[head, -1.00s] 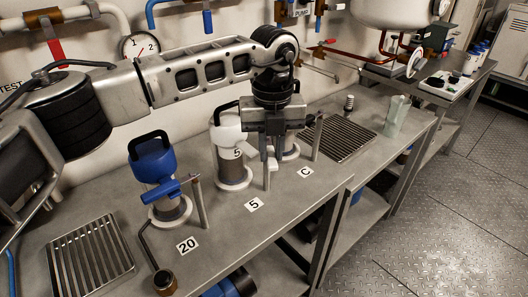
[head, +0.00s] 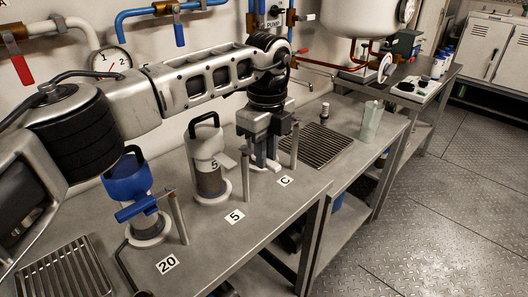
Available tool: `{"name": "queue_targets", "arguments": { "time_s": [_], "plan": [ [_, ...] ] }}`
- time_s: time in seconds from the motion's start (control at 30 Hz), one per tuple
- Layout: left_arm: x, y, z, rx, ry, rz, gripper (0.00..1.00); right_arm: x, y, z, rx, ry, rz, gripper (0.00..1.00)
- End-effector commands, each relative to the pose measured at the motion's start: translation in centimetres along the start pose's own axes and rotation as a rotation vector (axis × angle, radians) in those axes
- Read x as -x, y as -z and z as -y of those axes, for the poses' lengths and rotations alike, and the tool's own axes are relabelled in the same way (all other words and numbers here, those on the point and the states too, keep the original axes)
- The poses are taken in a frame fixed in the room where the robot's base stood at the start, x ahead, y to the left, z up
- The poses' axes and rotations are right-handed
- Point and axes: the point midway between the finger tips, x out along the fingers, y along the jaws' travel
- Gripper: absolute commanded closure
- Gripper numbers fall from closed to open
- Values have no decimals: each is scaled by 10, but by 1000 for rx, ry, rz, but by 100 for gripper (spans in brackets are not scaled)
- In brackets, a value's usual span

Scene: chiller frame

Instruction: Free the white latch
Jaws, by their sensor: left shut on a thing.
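The white canister (head: 207,147) marked 5 stands upright in a round collar. A pale piece of the white latch (head: 229,161) shows at its right side, beside the thin upright post (head: 245,178). My left gripper (head: 265,162) points down right of that post, in front of the collar above label C. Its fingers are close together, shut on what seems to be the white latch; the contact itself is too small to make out. My right gripper is not in view.
A blue canister (head: 126,180) with a blue latch (head: 137,208) stands left at label 20. A second post (head: 294,145) is close right of my gripper. Drain grates (head: 322,145) and a pale bottle (head: 370,122) are on the bench. The bench front is clear.

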Motion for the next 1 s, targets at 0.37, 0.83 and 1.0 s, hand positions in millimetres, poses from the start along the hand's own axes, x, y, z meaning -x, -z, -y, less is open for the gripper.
{"name": "queue_targets", "arguments": {
  "time_s": [0.37, 0.83, 1.0],
  "plan": [
    [4, 0, 5, 22, 20, 2, 100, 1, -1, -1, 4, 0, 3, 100],
    [3, 0, 3, 17, 12, 1, 60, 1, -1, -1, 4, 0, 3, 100],
    [15, 0, 3, 17, 12, 2, 60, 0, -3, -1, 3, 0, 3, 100]
  ]
}}
